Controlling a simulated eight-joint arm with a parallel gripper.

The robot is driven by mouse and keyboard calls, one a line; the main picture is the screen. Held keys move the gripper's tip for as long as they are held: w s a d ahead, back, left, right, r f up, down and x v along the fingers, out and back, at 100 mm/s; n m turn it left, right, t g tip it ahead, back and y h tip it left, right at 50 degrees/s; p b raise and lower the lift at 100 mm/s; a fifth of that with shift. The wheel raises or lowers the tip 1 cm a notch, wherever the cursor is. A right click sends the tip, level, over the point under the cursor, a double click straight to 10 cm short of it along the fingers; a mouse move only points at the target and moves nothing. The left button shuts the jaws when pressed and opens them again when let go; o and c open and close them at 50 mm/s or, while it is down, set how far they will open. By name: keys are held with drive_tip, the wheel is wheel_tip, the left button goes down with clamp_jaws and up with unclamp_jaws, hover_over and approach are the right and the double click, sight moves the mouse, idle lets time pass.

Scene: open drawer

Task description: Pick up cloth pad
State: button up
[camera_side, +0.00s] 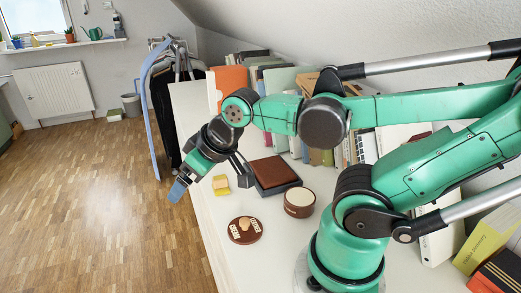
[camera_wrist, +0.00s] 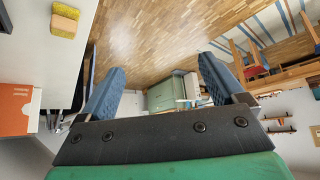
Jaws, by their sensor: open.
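No object is plainly a cloth pad. A small yellow sponge-like block (camera_side: 221,185) lies on the white top near its left edge; in the wrist view it shows at the upper left (camera_wrist: 64,20), yellow with a tan layer. A flat brown square (camera_side: 273,172) on a darker base lies to its right; I cannot tell whether it is cloth. My gripper (camera_side: 179,190) has blue fingers and hangs left of the yellow block, past the white top's edge. In the wrist view my gripper (camera_wrist: 162,64) is open, with nothing between its fingers.
A brown disc (camera_side: 244,237) with small pieces on it and a round brown box (camera_side: 299,203) stand on the white top (camera_side: 215,225). Books (camera_side: 283,92) line the wall side. Wooden floor (camera_side: 90,190) lies open at left; a clothes rack (camera_side: 168,90) stands behind.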

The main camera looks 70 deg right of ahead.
drive_tip(key=w+d+f+m+g, duration=0.1)
drive_tip(key=w+d+m+g, duration=0.35)
drive_tip(key=d, duration=0.25)
drive_tip(key=m+g, duration=0.2)
drive_tip(key=m, duration=0.3)
hover_over(219, 177)
drive_tip(key=f, duration=0.5)
drive_tip(key=shift+s+a+f, duration=0.1)
drive_tip(key=shift+a+f, duration=0.1)
drive_tip(key=shift+f, duration=0.15)
drive_tip(key=shift+d+f+g, duration=0.2)
drive_tip(key=shift+f+g, duration=0.05)
drive_tip(key=shift+f, duration=2.8)
drive_tip(key=c, duration=1.3)
drive_tip(key=shift+c, duration=0.2)
drive_tip(key=shift+r, duration=0.15)
wheel_tip(219, 177, up, 20)
